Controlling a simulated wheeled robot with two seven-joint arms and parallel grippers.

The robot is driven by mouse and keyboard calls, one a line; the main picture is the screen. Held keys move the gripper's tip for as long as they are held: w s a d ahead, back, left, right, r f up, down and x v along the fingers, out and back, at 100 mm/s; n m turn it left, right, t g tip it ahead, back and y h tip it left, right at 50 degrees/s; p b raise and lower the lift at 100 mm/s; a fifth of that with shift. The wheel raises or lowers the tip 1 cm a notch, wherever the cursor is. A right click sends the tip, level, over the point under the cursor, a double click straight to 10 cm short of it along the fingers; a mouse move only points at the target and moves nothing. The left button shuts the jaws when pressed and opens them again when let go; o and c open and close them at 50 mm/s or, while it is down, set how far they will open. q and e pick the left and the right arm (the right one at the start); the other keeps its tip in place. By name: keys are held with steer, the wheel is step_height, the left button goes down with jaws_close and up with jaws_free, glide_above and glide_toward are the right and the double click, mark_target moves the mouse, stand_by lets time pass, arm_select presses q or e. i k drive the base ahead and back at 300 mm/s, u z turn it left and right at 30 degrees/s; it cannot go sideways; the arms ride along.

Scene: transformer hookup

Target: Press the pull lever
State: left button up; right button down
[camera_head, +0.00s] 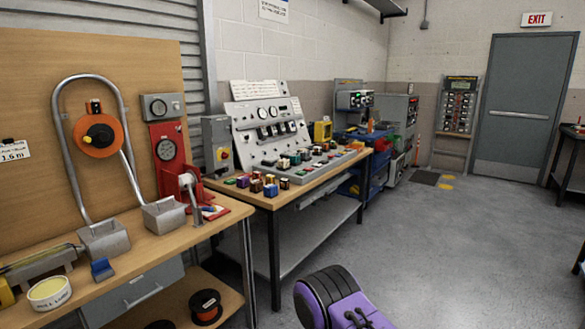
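A red puller unit (166,153) with a round dial stands at the back of the wooden bench on the left. A pale lever-like part with a rounded head (187,181) sticks out at its lower right, and its rod runs down to the bench top. I take this part to be the pull lever, but it is small and I cannot be sure. Nothing of mine touches it. No gripper fingers of mine are in view. A purple and black part at the bottom centre may be my arm, well to the right of the bench.
A bent metal conduit (57,135) arches around an orange reel (98,136) and ends in two grey boxes. A lubricant tub (49,293) sits at the bench front. A second table (283,199) holds a sloped control panel. Open floor (430,260) lies to the right.

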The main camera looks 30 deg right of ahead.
mark_target(221, 171)
steer(key=u, duration=0.15)
steer(key=k, duration=0.1)
steer(key=z, duration=1.2)
steer(key=i, duration=1.65)
steer(key=u, duration=1)
steer(key=i, duration=0.55)
steer(key=u, duration=0.6)
